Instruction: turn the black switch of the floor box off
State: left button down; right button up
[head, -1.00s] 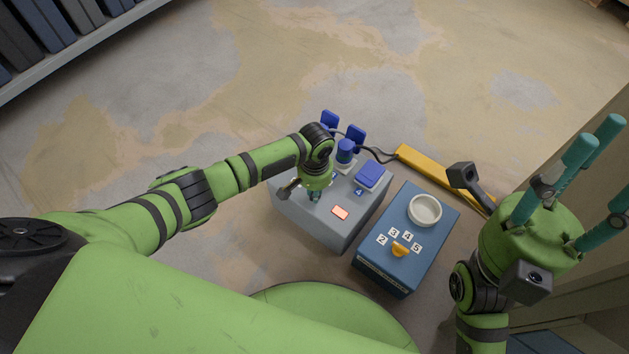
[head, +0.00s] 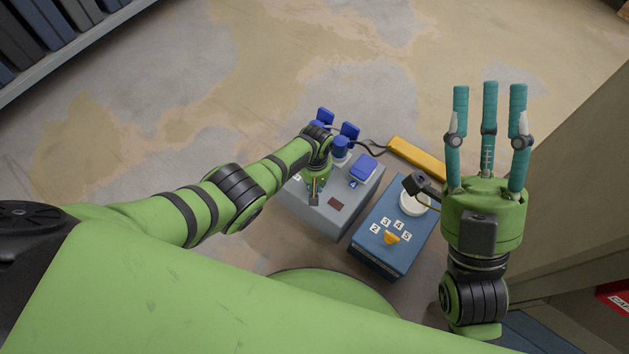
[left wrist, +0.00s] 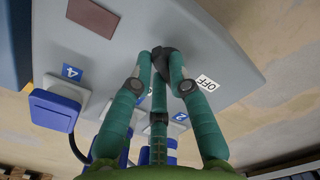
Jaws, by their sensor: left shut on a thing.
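The grey floor box (head: 322,215) stands on the floor in front of me, with blue plugs and covers along its far side. In the left wrist view, the black switch (left wrist: 168,54) sits on its top near a white OFF label (left wrist: 207,82). My left gripper (left wrist: 165,64) is shut on the switch, its teal fingers hiding part of it. The small lamp window (head: 338,203) on the box is dark red and unlit; it also shows in the left wrist view (left wrist: 93,15). My right gripper (head: 489,95) is open and empty, raised at the right, fingers spread.
A blue box (head: 377,255) with a yellow knob (head: 391,238), number labels and a white ring (head: 414,205) stands right of the floor box. A yellow bar (head: 416,158) with a dark cable lies behind.

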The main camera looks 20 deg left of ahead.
pick_arm(q)
jog(key=n, duration=0.2)
jog(key=shift+w+n, duration=0.1)
jog(key=shift+n, duration=0.2)
jog(key=shift+w+n, duration=0.15)
jog(key=shift+n, duration=1.25)
pick_arm(e)
jog(key=shift+w+d+f+m+g+h, duration=0.1)
jog(key=shift+w+f+m+g+h, duration=0.3)
jog(key=shift+w+f+h, duration=0.65)
pick_arm(q)
jog(key=shift+a, duration=0.1)
jog(key=c, duration=1.2)
grip_release()
jog(key=shift+w+r, duration=0.1)
jog(key=shift+r, duration=0.05)
pick_arm(e)
jog(key=shift+w, duration=0.1)
pick_arm(q)
jog(key=shift+r, duration=0.45)
notch_tip(320, 180, up, 11)
jog(key=shift+f, duration=0.1)
